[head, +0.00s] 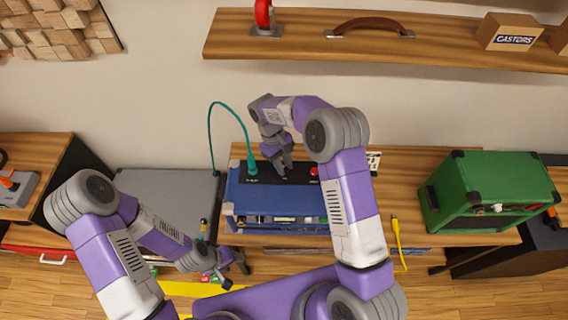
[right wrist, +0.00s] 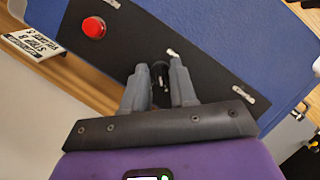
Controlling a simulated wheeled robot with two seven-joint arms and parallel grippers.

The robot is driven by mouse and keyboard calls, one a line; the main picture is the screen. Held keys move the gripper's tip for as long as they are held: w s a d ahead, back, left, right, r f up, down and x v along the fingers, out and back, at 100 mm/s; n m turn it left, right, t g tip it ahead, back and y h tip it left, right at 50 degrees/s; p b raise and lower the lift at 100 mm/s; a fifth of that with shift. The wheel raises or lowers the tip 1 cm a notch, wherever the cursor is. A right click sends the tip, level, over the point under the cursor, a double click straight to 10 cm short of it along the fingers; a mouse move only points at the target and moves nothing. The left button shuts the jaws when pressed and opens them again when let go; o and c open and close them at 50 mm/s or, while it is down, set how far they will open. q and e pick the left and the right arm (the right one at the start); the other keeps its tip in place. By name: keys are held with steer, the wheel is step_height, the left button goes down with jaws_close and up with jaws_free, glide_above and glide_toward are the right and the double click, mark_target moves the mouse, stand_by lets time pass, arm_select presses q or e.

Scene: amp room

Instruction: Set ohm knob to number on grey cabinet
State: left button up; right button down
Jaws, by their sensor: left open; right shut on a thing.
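A blue amp (head: 270,205) with a black top panel stands on the wooden bench. My right gripper (head: 283,168) reaches down onto that panel. In the right wrist view its fingers (right wrist: 158,85) are shut on a small dark knob (right wrist: 158,70), mostly hidden between them, so its setting cannot be read. A light metal piece (right wrist: 171,53) lies just beyond the fingers. The grey cabinet (head: 170,185) is left of the amp; no number on it can be read. My left gripper (head: 232,272) is open, low in front of the cabinet and amp, touching nothing that I can make out.
A teal cable plug (head: 252,168) stands in the panel's left part. A red button (right wrist: 94,27) is on the panel, with a small sign (right wrist: 36,42) beyond it. A green amp (head: 490,190) stands right; a yellow cable (head: 398,240) hangs between. A shelf (head: 390,45) runs above.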

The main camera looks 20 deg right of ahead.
steer(key=shift+n, duration=0.6)
steer(key=shift+h, duration=0.3)
steer(key=c, duration=0.9)
jaws_free()
steer(key=shift+c, duration=0.2)
steer(key=v, duration=0.7)
steer(key=shift+r, duration=0.35)
steer(key=shift+s+a+f, duration=0.1)
steer(key=shift+a, duration=0.05)
